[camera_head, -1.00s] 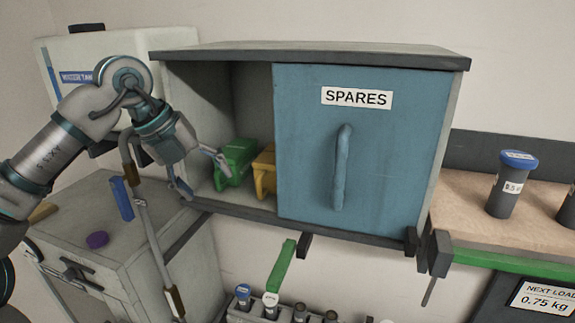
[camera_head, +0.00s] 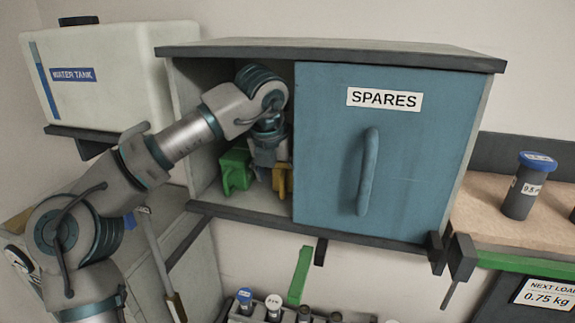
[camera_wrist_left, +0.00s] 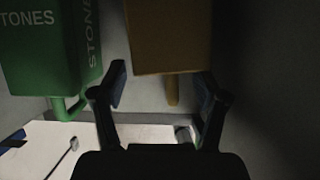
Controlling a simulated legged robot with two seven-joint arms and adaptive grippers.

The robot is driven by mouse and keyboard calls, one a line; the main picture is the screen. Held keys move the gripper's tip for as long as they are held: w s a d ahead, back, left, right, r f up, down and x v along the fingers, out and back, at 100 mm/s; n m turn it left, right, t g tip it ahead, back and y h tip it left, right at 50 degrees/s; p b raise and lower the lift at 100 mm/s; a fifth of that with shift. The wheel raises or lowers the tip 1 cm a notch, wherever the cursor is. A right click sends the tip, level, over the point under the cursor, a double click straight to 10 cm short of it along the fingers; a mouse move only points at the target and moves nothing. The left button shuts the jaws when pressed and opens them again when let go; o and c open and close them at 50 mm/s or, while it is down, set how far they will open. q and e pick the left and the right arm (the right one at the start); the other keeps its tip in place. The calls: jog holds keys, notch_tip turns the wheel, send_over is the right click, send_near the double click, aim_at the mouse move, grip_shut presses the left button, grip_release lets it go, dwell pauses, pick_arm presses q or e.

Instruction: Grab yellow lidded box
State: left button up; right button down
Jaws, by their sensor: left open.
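The yellow lidded box (camera_head: 279,179) stands inside the open left part of the SPARES cabinet (camera_head: 330,48), partly hidden by my left gripper and the blue door. In the left wrist view the box (camera_wrist_left: 168,35) looks brown in shadow, with a handle-like bar (camera_wrist_left: 172,90) pointing toward me. My left gripper (camera_head: 264,178) is inside the cabinet, in front of the box. In the wrist view its fingers (camera_wrist_left: 160,92) are open, one on each side of the bar, not closed on it. My right gripper is not in view.
A green box (camera_head: 235,170) marked STONES in the wrist view (camera_wrist_left: 45,50) stands just left of the yellow one. The blue sliding door (camera_head: 325,150) covers the cabinet's right part. A water tank (camera_head: 110,80) stands at left. Several capped vials (camera_head: 273,305) stand below.

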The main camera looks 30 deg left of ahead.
pick_arm(q)
jog(key=w, duration=0.1)
jog(key=w+a, duration=0.1)
jog(key=w, duration=0.2)
jog(key=shift+a+f+p, duration=0.2)
jog(key=shift+a+p, duration=0.1)
jog(key=shift+p, duration=0.1)
jog(key=shift+w+r, duration=0.1)
jog(key=shift+w, duration=0.1)
jog(key=shift+w+a+r+p, duration=0.1)
jog(key=shift+w+p, duration=0.45)
jog(key=shift+w, duration=0.05)
jog(key=shift+w+a+r+p, duration=0.1)
jog(key=shift+w+p, duration=0.4)
jog(key=shift+w, duration=0.05)
jog(key=shift+w+d, duration=0.1)
jog(key=shift+w, duration=0.2)
jog(key=shift+s+f, duration=0.1)
jog(key=shift+f, duration=0.55)
jog(key=shift+w+a+f, duration=0.15)
jog(key=shift+w+a, duration=0.05)
jog(key=shift+w, duration=0.1)
jog(key=shift+c, duration=0.5)
jog(key=c, duration=0.4)
jog(key=shift+r, duration=0.2)
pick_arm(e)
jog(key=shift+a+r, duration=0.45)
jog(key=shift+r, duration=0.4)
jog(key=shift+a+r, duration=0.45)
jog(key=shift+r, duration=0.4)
